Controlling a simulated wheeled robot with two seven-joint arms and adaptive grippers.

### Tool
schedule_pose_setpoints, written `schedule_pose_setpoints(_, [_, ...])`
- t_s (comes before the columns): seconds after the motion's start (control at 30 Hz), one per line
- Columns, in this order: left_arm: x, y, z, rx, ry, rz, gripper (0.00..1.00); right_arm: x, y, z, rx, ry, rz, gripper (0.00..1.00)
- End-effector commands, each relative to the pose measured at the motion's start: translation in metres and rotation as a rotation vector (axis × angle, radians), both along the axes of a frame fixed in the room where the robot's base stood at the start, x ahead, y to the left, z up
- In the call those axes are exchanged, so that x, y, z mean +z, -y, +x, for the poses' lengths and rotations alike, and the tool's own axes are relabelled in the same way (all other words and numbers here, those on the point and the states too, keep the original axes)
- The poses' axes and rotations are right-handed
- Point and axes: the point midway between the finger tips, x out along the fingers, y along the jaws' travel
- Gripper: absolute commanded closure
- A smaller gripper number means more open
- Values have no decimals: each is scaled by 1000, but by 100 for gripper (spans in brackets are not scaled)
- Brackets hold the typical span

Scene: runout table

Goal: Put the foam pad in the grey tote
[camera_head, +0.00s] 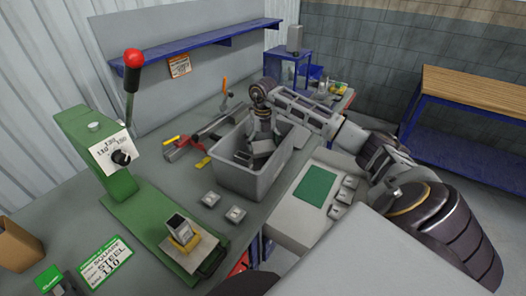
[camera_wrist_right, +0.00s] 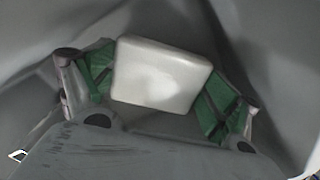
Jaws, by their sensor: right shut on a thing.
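The grey tote (camera_head: 238,182) stands on the table in the middle of the head view. My right gripper (camera_head: 258,156) reaches down inside it from above. In the right wrist view, the gripper (camera_wrist_right: 160,88) has its green-lined fingers shut on a pale, rounded block, which I take for the foam pad (camera_wrist_right: 163,72). The pad is between the tote's grey walls; I cannot tell whether it touches the floor. In the head view the gripper and tote wall hide the pad. My left gripper is not in view.
A green press (camera_head: 128,190) with a red-knobbed lever stands at the left. Two small metal pieces (camera_head: 211,199) lie in front of the tote. A pale box with a green panel (camera_head: 315,186) is at its right. Tools (camera_head: 183,147) lie behind left.

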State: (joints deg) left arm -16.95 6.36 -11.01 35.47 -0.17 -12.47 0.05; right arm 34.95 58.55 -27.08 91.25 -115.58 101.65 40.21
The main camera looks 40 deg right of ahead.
Motion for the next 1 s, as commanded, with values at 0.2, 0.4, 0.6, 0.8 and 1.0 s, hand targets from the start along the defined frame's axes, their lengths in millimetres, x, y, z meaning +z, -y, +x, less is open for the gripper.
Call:
schedule_pose_setpoints(0.2, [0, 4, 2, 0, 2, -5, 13, -3, 0, 0, 0, 1, 0, 20])
schedule_pose_setpoints(0.4, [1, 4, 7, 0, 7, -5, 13, -4, 0, 0, 0, 0, 0, 20])
schedule_pose_setpoints(0.6, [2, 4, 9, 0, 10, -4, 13, -20, 0, -1, -1, -2, 0, 20])
schedule_pose_setpoints(0.8, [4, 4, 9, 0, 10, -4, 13, -38, 0, 0, 1, -1, 0, 20])
schedule_pose_setpoints(1.0, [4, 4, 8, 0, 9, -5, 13, -40, 0, 0, 0, 1, 0, 20])
